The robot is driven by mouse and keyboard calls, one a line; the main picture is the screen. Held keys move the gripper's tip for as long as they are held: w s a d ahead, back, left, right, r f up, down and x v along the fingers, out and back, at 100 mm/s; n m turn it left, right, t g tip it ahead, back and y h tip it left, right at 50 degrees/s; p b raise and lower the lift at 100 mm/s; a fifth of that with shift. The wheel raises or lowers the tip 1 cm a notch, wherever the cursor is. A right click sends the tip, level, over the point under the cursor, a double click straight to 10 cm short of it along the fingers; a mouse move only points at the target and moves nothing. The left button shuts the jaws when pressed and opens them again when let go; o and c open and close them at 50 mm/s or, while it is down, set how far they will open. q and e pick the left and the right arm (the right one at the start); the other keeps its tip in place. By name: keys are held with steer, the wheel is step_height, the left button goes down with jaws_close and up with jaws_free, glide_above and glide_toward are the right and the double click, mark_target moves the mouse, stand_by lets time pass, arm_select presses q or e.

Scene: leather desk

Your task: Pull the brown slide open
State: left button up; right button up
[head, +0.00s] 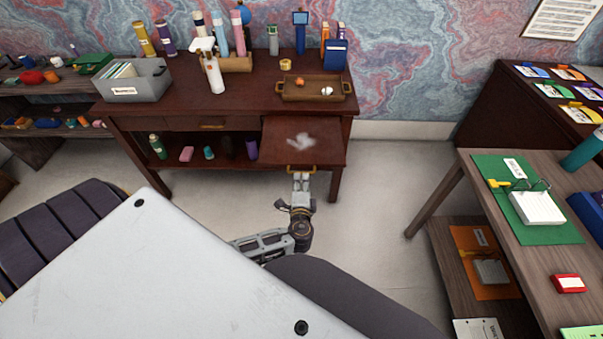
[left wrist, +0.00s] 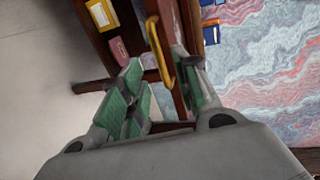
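The brown slide (head: 275,143) sticks out from under the right part of the desk top, with a pale mark on its upper face. Its gold handle (head: 301,168) is on the front edge. My left gripper (head: 301,177) is at this handle, reaching it from the front. In the left wrist view, the gold handle (left wrist: 160,52) lies between the green-padded fingers of my left gripper (left wrist: 168,95). The fingers stand apart with a gap between them, and I see no firm grip on the handle. My right gripper is not in view.
The dark red desk (head: 262,95) holds a grey file box (head: 133,85), several bottles and a brown tray (head: 297,92). A lower shelf (head: 220,150) holds small items. A wooden table (head: 540,270) stands at right. The floor (head: 385,200) between is clear.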

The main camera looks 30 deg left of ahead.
mark_target(301, 173)
arm_select(q)
steer(key=shift+x, duration=3.15)
jaws_close()
